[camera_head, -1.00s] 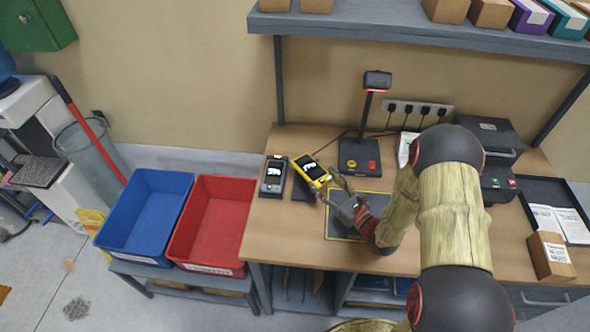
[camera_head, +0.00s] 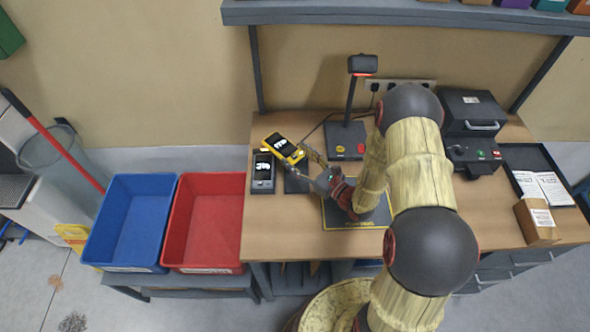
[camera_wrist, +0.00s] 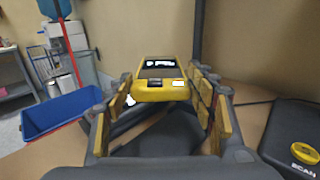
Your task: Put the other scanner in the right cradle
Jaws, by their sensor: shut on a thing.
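A yellow scanner (camera_head: 283,148) with a lit screen is tilted, held by my gripper (camera_head: 298,158) above the back left of the workbench. It also shows in the wrist view (camera_wrist: 160,82), between the two yellow-padded fingers. A grey scanner (camera_head: 263,168) lies in the left cradle (camera_head: 263,188). The right cradle (camera_head: 296,182) is a dark holder just right of it, partly hidden by my gripper and empty where it shows. The yellow scanner is behind the right cradle in the picture; its height above the bench is hard to tell.
A scan stand (camera_head: 346,140) with buttons rises close behind and right of my gripper. A dark mat (camera_head: 345,218) lies under my wrist. Blue (camera_head: 130,215) and red (camera_head: 205,215) bins stand left of the workbench (camera_head: 300,235). A black device (camera_head: 470,112) stands at the right.

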